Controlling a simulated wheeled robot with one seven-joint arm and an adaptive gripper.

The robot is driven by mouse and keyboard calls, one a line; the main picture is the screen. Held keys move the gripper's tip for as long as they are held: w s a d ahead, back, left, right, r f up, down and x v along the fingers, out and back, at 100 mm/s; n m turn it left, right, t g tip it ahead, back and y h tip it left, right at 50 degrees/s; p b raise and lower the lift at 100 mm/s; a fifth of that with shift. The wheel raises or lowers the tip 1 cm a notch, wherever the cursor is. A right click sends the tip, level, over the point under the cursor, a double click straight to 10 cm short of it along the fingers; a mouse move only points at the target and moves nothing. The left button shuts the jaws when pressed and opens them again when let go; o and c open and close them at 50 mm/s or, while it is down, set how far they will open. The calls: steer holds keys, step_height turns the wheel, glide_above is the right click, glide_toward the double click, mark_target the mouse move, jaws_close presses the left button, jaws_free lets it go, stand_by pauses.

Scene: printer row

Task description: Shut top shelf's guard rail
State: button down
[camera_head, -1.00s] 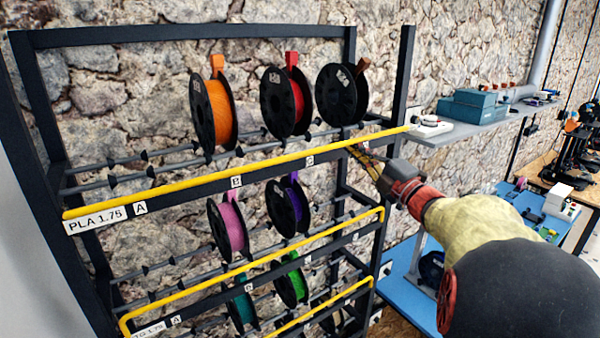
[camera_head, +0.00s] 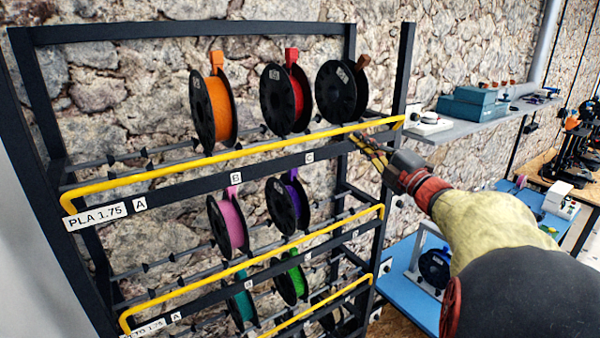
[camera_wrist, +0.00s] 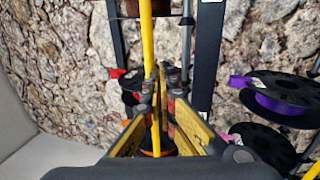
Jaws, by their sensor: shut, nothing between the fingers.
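The top shelf's yellow guard rail (camera_head: 235,155) stands raised above the dark front beam of the top shelf (camera_head: 230,175). Its bent ends show at the left and right, and it passes in front of the lower parts of the spools. My gripper (camera_head: 357,143) is shut and empty, close under the rail near its right end. In the wrist view the rail (camera_wrist: 148,35) runs up from my shut fingertips (camera_wrist: 162,78). I cannot tell whether they touch it.
Orange (camera_head: 214,108), red (camera_head: 286,98) and dark (camera_head: 341,91) spools stand on the top shelf. The second shelf's yellow rail (camera_head: 255,262) is also raised, with pink and purple spools behind it. A grey wall shelf (camera_head: 470,125) with boxes lies to the right.

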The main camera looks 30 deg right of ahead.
steer(key=s+b, duration=0.1)
steer(key=s, duration=0.2)
stand_by(0.4)
steer(key=shift+w, duration=0.1)
step_height(320, 180, up, 2)
steer(key=shift+r+p, duration=0.25)
steer(key=shift+p, duration=0.05)
stand_by(0.4)
steer(key=shift+w, duration=0.15)
